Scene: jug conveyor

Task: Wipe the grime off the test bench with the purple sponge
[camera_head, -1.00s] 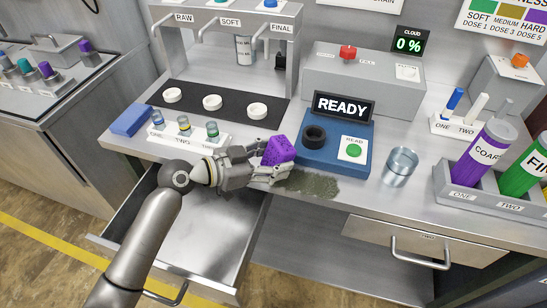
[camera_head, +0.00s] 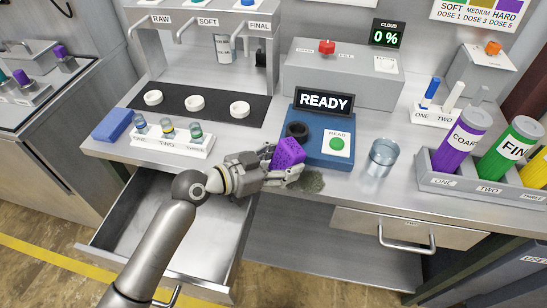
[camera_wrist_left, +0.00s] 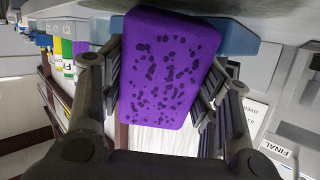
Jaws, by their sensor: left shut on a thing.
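The purple sponge (camera_head: 288,153) is held between the fingers of my left gripper (camera_head: 290,172), at the front of the steel test bench (camera_head: 255,132). In the left wrist view the sponge (camera_wrist_left: 168,70) shows its dark-spotted face between the fingers. A dark greenish grime patch (camera_head: 312,182) lies on the bench near its front edge, just right of the fingertips. The gripper and sponge hide the bench area to its left. Whether the sponge touches the bench is hard to tell. My right gripper is not in view.
A blue READY unit (camera_head: 323,147) stands directly behind the sponge. A clear beaker (camera_head: 381,158) is to its right, and a small vial rack (camera_head: 172,143) to its left. A blue block (camera_head: 113,125) lies farther left. An open drawer (camera_head: 170,225) is below my arm.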

